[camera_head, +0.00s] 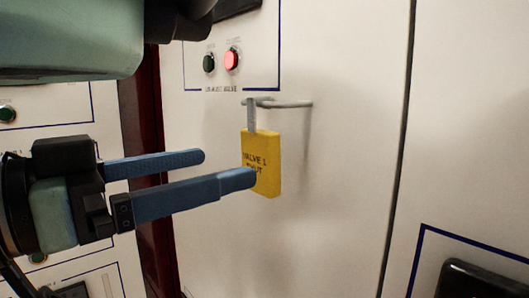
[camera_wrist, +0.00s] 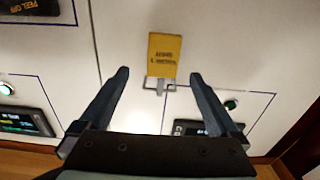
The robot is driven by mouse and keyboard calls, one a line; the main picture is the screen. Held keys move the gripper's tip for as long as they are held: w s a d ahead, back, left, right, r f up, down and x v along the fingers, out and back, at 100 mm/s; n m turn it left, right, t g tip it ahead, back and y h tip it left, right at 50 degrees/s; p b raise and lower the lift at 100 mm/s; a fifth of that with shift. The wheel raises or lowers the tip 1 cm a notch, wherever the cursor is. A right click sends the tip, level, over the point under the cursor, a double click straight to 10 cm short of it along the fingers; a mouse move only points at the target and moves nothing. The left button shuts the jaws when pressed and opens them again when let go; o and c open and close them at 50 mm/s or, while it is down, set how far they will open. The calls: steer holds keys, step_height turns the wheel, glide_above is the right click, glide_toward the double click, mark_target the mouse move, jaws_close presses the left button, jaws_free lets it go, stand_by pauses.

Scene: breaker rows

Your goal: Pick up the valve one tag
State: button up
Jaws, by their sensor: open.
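The valve one tag (camera_head: 262,172) is a yellow block with dark lettering that starts "VALVE 1". It hangs by a grey loop from a metal hook (camera_head: 285,104) on the white panel. My gripper (camera_head: 230,168) is open, its two blue fingers pointing right toward the tag. In the head view the nearer fingertip overlaps the tag's lower left; I cannot tell whether it touches. In the wrist view the tag (camera_wrist: 164,55) appears upside down, ahead of and between the open fingers (camera_wrist: 158,75), with nothing held.
A green button (camera_head: 208,63) and a lit red button (camera_head: 231,60) sit on the panel above the hook. A dark-red post (camera_head: 150,180) stands left of the panel. A dark handle or device (camera_head: 480,280) is at lower right. The panel right of the tag is bare.

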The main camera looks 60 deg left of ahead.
mark_target(254, 157)
steer(key=w, duration=0.2)
steer(key=w+a+p, duration=0.1)
steer(key=w, duration=0.5)
steer(key=shift+a, duration=0.15)
steer(key=shift+s, duration=0.15)
steer(key=shift+c, duration=1.3)
steer(key=c, duration=1.2)
